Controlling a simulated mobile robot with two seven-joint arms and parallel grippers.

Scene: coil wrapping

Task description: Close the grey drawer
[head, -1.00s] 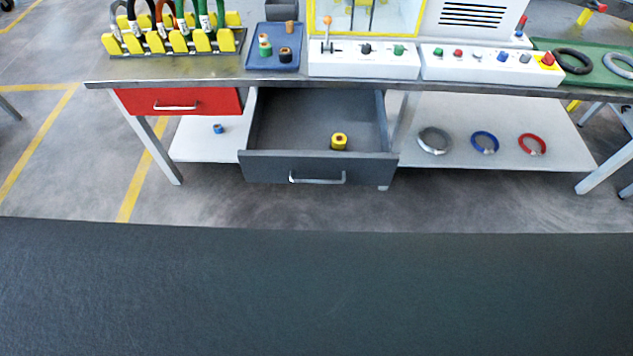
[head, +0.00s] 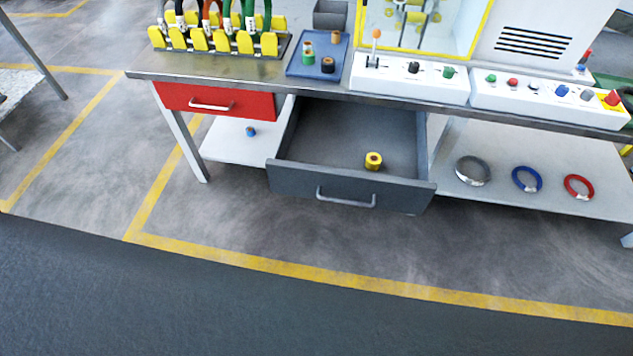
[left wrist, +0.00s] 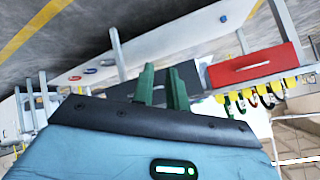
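The grey drawer (head: 300,184) is pulled out from under the workbench, with its silver handle (head: 345,199) on the front. A yellow spool (head: 373,161) stands inside it, towards the front. Neither gripper shows in the head view. In the left wrist view, which looks upside down, my left gripper (left wrist: 162,78) has two dark green fingers apart with nothing between them. The grey drawer (left wrist: 188,73) appears behind the fingers and is partly hidden by them. My right gripper is not in view.
A shut red drawer (head: 215,100) is left of the grey one. A lower shelf (head: 485,195) holds grey, blue and red coils. The bench top (head: 225,68) carries a yellow cable rack, a blue tray (head: 300,66) and control boxes. The floor before the drawer is clear.

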